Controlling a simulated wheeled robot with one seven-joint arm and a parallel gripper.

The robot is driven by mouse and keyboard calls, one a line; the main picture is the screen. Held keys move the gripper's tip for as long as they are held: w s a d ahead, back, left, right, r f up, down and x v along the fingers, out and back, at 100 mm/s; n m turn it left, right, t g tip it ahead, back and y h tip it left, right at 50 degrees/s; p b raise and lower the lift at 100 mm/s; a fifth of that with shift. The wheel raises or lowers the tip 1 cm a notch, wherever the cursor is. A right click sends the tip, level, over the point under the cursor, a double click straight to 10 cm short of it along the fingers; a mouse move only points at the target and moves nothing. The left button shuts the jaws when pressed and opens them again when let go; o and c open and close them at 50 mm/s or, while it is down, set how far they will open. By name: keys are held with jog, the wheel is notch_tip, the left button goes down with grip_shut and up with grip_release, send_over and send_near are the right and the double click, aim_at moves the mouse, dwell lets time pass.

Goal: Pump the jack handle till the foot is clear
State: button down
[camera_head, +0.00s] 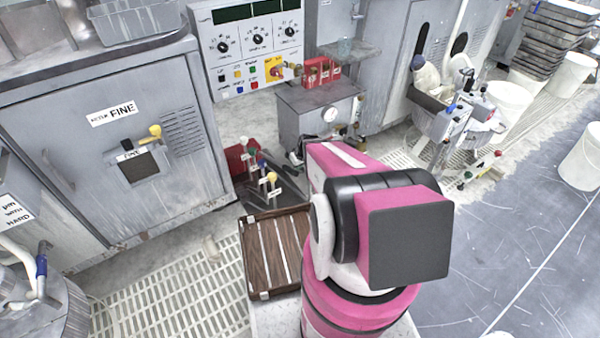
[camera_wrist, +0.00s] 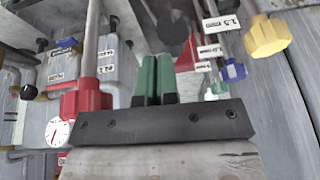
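Several upright levers with coloured knobs and white tags stand on a dark base in the head view, among them a yellow-knobbed lever (camera_head: 272,178). The wrist view shows a red knob (camera_wrist: 86,103) on a rod at the left, and a yellow knob (camera_wrist: 268,36) and a blue knob (camera_wrist: 233,72) at the right. I cannot tell which is the jack handle, and I cannot make out the foot. My gripper (camera_wrist: 155,62) has two green fingers close together with nothing visible between them. It is between the red knob and the blue knob, apart from both. My arm hides it in the head view.
A grey box with a dial gauge (camera_head: 330,114) stands behind the levers. A brown slatted tray (camera_head: 250,262) lies in front, left of my arm. The FINE cabinet (camera_head: 100,170) is at the left and a control panel (camera_head: 222,62) at the back. Open floor (camera_head: 520,250) lies to the right.

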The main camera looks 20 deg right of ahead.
jog(key=v, duration=1)
jog(key=shift+s, duration=0.3)
jog(key=shift+r, duration=0.1)
